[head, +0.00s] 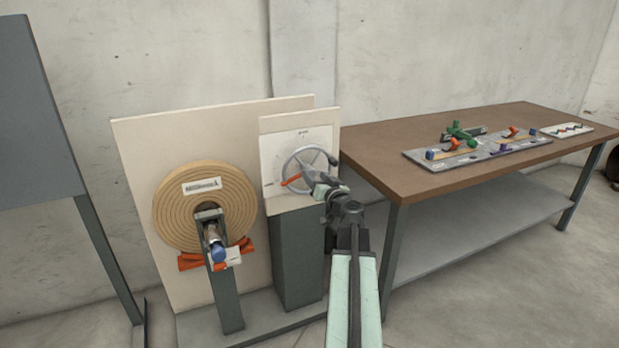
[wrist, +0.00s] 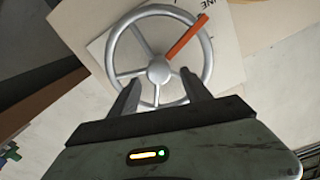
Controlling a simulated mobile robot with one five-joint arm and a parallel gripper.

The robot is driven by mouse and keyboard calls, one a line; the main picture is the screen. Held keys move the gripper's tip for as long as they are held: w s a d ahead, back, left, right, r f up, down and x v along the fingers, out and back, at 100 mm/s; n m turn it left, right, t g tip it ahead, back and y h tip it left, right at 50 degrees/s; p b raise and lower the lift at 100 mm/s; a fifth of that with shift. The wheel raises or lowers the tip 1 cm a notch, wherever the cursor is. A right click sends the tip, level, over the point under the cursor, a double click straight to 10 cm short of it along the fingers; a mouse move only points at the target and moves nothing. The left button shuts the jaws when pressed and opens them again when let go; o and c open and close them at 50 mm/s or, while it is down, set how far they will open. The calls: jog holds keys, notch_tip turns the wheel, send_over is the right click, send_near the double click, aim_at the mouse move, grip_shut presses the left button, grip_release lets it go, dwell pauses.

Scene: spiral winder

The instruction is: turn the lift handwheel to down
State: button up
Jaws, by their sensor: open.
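The lift handwheel (head: 308,169) is a silver spoked wheel on a pale upright panel. An orange bar on it points to the lower left in the head view. In the wrist view the handwheel (wrist: 158,72) fills the upper middle, and the orange bar runs from near the hub to the upper right rim. My gripper (head: 324,183) is in front of the wheel's lower right side. In the wrist view my gripper (wrist: 160,92) has its two fingers apart, on either side of the lower spoke area. Contact with the wheel cannot be told. The panel's lettering is too small to read.
A coiled tan spiral roll (head: 170,210) with a blue-tipped spindle and orange pieces stands left of the wheel. A brown workbench (head: 380,150) on the right carries a grey board (head: 420,160) with coloured parts. A grey cabinet (head: 35,120) stands far left.

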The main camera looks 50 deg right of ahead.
aim_at(311, 172)
jog(key=x, duration=0.2)
jog(key=shift+w+d, duration=0.1)
jog(key=shift+w, duration=0.2)
jog(key=c, duration=1.2)
grip_shut()
